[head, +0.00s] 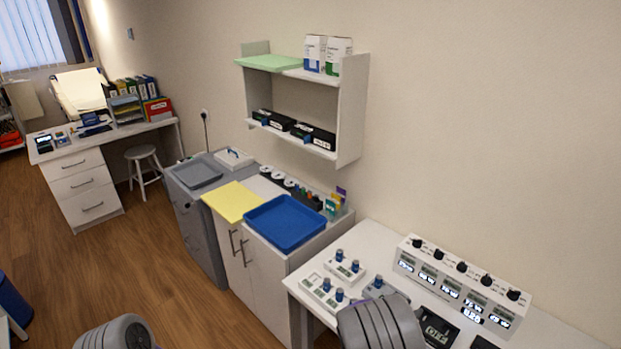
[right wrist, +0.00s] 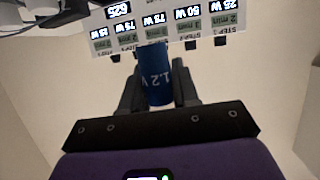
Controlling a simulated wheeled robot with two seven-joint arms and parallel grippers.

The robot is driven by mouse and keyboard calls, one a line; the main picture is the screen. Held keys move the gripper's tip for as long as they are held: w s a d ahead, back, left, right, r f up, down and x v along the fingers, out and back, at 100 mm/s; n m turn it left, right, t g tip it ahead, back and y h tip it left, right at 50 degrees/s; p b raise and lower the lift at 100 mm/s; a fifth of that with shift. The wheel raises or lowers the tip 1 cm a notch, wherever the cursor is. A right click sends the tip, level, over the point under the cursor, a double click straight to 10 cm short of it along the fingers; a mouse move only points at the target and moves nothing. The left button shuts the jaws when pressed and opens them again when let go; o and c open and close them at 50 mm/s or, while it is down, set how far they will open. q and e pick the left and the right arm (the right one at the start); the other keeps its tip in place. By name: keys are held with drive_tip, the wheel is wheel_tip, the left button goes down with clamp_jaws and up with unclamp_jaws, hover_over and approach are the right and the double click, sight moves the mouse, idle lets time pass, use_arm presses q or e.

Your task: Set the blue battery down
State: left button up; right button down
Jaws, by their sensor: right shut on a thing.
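A blue battery (right wrist: 155,75) marked "1.2 V" is between the two dark fingers of my right gripper (right wrist: 158,92) in the right wrist view. The gripper is shut on it. In the head view my right arm covers part of the right table, and I cannot make out the gripper fingers there. Another blue-topped piece (head: 378,282) shows just beyond that arm; I cannot tell whether it is the held battery. My left gripper is not in view; only a grey link of my left arm shows at the bottom left.
Two white holders (head: 325,293) with blue-topped cells stand on the white table (head: 545,331). A white panel (head: 462,285) with knobs and lit displays stands at the table's back; it also shows in the right wrist view (right wrist: 205,22). A blue tray (head: 286,222) lies on the cabinet to the left.

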drive_tip(key=w+a+r+n+t+y, duration=0.4)
drive_tip(key=a+r+n+t+y, duration=0.3)
drive_tip(key=a+n+y, duration=0.5)
drive_tip(key=s+f, duration=0.6)
drive_tip(key=f, duration=0.4)
drive_tip(key=shift+s+a+f+m+g, duration=0.15)
drive_tip(key=shift+a+m+g, duration=0.15)
drive_tip(key=shift+a, duration=0.15)
